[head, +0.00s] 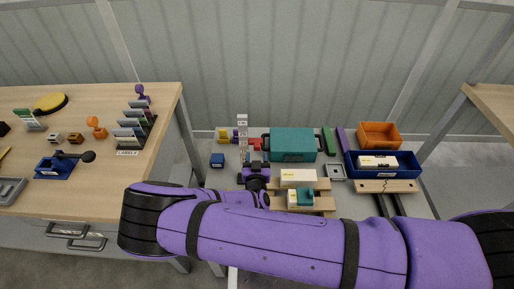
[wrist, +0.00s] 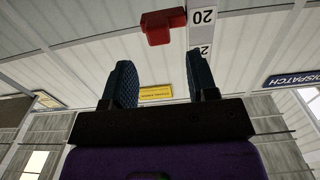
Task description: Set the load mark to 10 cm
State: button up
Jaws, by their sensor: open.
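The white upright scale (head: 242,125) stands at the back of the bench in the head view. In the wrist view the scale (wrist: 203,18) shows a "20", with a second number partly hidden beneath it. A red block, seemingly the load mark (wrist: 163,27), is beside the scale about level with the "20"; red also shows at the scale in the head view (head: 255,144). My gripper (wrist: 162,80) is open and empty, its dark fingers apart, with the red block beyond the fingertips. In the head view my gripper (head: 256,168) is in front of the scale, partly hidden by my wrist.
A teal box (head: 292,144) stands right of the scale. Cream boxes (head: 298,177) lie on wooden pieces nearer me. A blue bin (head: 408,160) and an orange bin (head: 379,134) are at right. A small blue block (head: 217,160) is at left. A wooden table (head: 85,185) fills the left.

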aim_at(257, 148)
jog(key=shift+w+d, duration=0.1)
jog(key=shift+w, duration=2.5)
jog(key=shift+c, duration=0.4)
